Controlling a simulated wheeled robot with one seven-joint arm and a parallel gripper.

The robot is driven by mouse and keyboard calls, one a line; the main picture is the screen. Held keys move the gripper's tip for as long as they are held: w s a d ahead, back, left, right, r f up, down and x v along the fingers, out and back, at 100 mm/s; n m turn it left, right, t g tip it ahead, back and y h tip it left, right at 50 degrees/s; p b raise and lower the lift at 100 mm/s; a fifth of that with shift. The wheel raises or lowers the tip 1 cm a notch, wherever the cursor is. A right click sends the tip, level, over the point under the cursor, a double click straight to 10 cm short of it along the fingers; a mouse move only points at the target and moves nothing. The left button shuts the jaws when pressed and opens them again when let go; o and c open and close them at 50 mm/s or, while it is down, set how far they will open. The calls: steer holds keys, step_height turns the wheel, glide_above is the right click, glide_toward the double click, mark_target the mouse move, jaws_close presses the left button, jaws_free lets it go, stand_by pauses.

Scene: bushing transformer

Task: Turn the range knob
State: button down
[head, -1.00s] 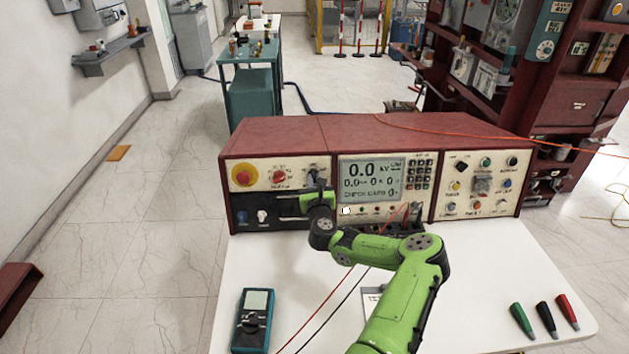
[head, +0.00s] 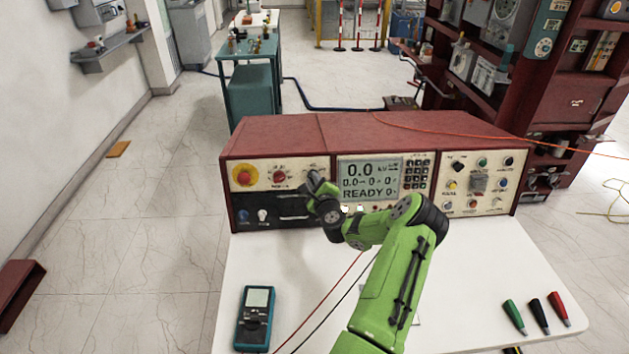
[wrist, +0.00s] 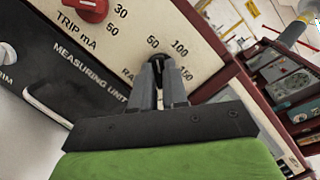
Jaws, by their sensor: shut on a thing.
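The range knob (wrist: 157,60) is a small dark knob on the cream front panel (wrist: 205,55) in the wrist view. Its scale around it reads 50, 100 and 150, and its label is partly covered by my fingers. My gripper (wrist: 158,82) is shut on the knob, with one finger on each side. The knob's pointer direction cannot be made out. In the head view my gripper (head: 313,182) is at the upper right of the test set's left panel (head: 255,176), and it hides the knob there.
A red trip knob (head: 279,177) and a yellow-ringed red button (head: 243,176) sit left of my gripper. The screen (head: 368,180) reads READY. A teal meter (head: 255,318) and several coloured probes (head: 538,314) lie on the white table (head: 470,270), with leads crossing it.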

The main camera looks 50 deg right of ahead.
steer(key=shift+n, duration=0.7)
steer(key=c, duration=1.1)
jaws_free()
steer(key=shift+c, duration=0.2)
steer(key=shift+s, duration=0.1)
steer(key=b+v, duration=0.4)
steer(key=v, duration=1.1)
steer(key=shift+s+a+r+b, duration=0.15)
steer(key=shift+s+r+b, duration=0.1)
steer(key=shift+s+b, duration=0.05)
steer(key=shift+y, duration=0.3)
